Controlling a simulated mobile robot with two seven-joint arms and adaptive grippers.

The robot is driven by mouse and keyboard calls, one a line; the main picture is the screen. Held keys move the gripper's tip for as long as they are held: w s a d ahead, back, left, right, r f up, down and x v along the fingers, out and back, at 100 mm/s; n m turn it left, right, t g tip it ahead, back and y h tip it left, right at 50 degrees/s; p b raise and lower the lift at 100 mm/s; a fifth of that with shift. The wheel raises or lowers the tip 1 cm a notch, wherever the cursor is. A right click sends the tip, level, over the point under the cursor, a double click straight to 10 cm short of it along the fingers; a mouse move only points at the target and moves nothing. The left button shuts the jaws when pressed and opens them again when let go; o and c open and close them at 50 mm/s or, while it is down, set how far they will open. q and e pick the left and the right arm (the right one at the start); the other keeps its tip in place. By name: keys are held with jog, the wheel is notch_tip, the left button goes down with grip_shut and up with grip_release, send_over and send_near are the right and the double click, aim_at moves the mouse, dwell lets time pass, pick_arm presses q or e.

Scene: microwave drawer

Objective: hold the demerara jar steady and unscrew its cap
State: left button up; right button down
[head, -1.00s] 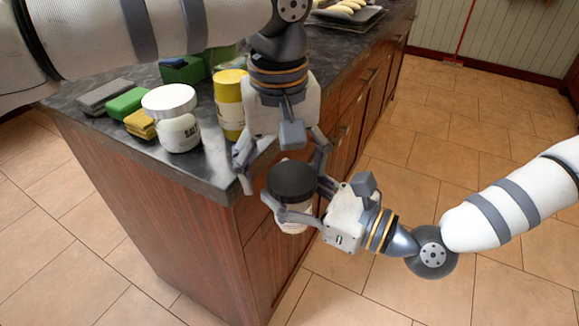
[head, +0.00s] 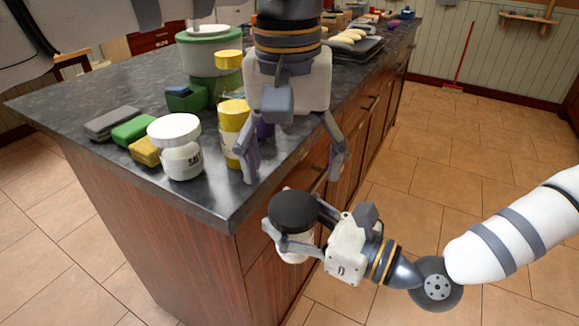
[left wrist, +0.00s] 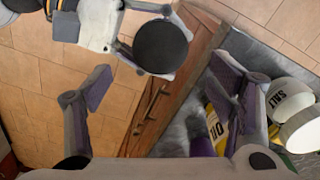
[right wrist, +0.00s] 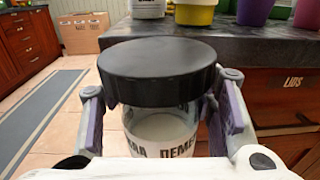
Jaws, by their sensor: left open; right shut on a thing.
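The demerara jar (head: 290,250) is clear with pale contents and dark lettering, and it also shows in the right wrist view (right wrist: 160,132). It is upright off the counter's corner, over the floor. My right gripper (head: 280,228) is shut around its upper body, just below the cap. The black cap (head: 293,210) sits level on top of the jar; whether it is loosened I cannot tell. My left gripper (head: 292,174) is open and empty above the cap, fingers pointing down and apart from it. The cap shows in the left wrist view (left wrist: 161,47) beyond the open fingers.
The dark counter (head: 215,200) edge lies left of the jar. On it stand a white-lidded salt jar (head: 182,155), a yellow-capped jar (head: 233,118) close to my left finger, and sponges (head: 132,131). Open floor lies to the right.

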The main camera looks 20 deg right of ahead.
aim_at(293, 206)
pick_arm(q)
notch_tip(293, 206, down, 7)
jog(key=shift+w+d+r, duration=0.1)
jog(key=c, duration=1.2)
jog(key=o, duration=1.3)
